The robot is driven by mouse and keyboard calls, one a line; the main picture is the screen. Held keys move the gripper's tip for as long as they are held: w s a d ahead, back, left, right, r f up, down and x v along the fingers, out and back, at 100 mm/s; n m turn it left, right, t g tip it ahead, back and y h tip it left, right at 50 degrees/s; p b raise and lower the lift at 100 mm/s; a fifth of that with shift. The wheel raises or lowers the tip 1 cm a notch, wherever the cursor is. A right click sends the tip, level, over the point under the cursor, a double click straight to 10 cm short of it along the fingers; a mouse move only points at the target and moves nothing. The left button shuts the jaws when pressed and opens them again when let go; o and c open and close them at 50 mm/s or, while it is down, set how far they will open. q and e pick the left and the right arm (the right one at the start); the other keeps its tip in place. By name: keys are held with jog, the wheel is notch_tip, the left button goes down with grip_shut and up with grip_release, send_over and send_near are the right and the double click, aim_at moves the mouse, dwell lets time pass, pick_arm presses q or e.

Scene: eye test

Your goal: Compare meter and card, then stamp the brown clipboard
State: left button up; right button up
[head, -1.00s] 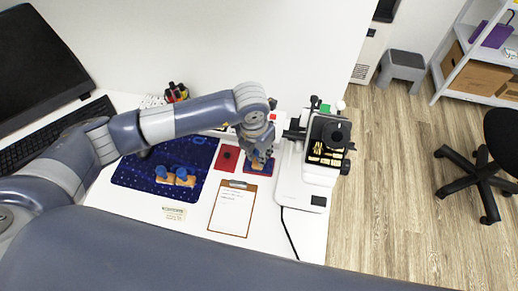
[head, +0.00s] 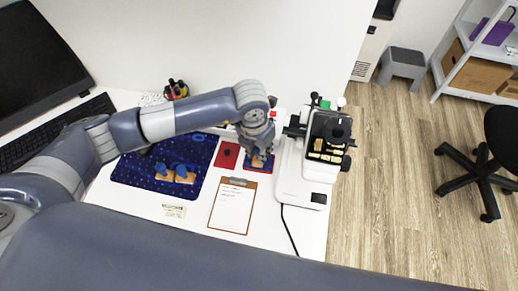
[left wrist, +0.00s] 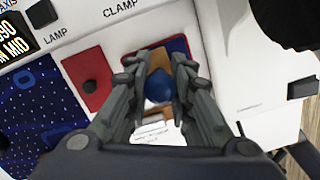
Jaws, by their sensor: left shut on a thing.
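My left gripper (head: 257,155) is shut on a stamp with a blue knob (left wrist: 159,86) and a wooden base. It holds the stamp over a pad (head: 262,168) with red and blue; the pad also shows in the left wrist view (left wrist: 178,46). I cannot tell whether stamp and pad touch. The brown clipboard (head: 224,226) with a white sheet lies just in front. The white meter (head: 293,183), with a black eyepiece, stands to the right. A small pale card (head: 174,211) lies at the left front; its writing is too small to read. My right gripper is not in view.
A blue mat (head: 134,177) holds two more blue-knobbed stamps (head: 184,174). A keyboard (head: 30,145) and a pen holder (head: 176,90) are at the left and back. A black cable (head: 290,233) runs from the meter.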

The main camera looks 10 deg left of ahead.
pick_arm(q)
jog(key=shift+f+b, duration=0.3)
jog(key=shift+f, duration=0.1)
dwell(0.6)
dwell(1.0)
jog(key=shift+r, duration=0.6)
jog(key=shift+r+p, duration=1.8)
jog(key=shift+r, duration=1.1)
